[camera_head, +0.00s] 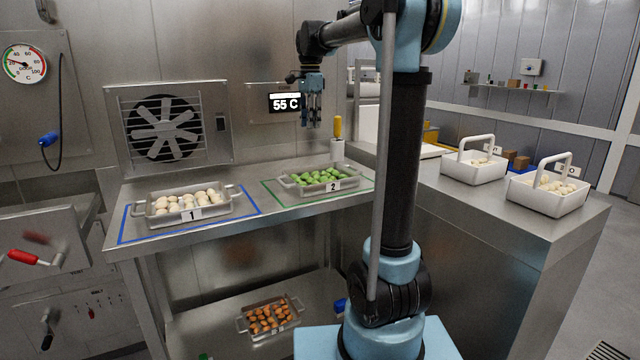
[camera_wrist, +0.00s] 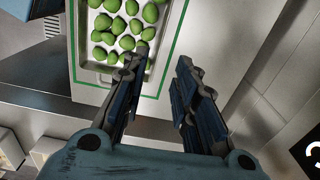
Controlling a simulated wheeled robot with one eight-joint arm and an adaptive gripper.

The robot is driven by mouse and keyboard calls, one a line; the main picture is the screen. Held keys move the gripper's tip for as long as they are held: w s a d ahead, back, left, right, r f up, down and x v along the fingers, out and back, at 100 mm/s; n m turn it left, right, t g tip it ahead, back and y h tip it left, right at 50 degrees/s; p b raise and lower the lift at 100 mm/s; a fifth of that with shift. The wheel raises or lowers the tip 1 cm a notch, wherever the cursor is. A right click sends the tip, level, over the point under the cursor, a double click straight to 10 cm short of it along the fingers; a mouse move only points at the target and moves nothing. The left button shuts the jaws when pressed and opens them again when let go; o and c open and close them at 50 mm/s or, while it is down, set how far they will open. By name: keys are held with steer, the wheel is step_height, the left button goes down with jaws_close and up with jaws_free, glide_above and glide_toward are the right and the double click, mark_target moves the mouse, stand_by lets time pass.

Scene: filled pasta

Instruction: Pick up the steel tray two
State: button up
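Steel tray two (camera_head: 337,187), with a "2" label and green pieces in it, sits inside a green outline on the steel counter in the head view. It has a handle at each end. In the wrist view the tray (camera_wrist: 88,67) shows at upper left, with part of it outside the picture. My gripper (camera_head: 312,124) is above and behind the tray in the head view, pointing down. In the wrist view its two fingers (camera_wrist: 163,62) are apart with nothing between them. The fingers are apart from the tray.
Tray one (camera_head: 160,220), with pale pieces, sits in a blue outline (camera_head: 128,236) to the left. A yellow-handled item (camera_head: 338,128) stands behind tray two. A tray of orange-brown pieces (camera_head: 243,322) lies on the lower shelf. White baskets (camera_head: 545,203) stand on the right counter.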

glide_toward(320, 178)
steer(key=w+a+f, duration=0.1)
steer(key=f, duration=0.1)
steer(key=w+a+f, duration=0.1)
steer(key=f, duration=0.1)
steer(key=w+a+f, duration=0.1)
steer(key=f, duration=0.1)
steer(key=shift+w+a+f, duration=0.2)
steer(key=shift+w+f, duration=0.05)
steer(key=shift+f, duration=0.15)
jaws_close()
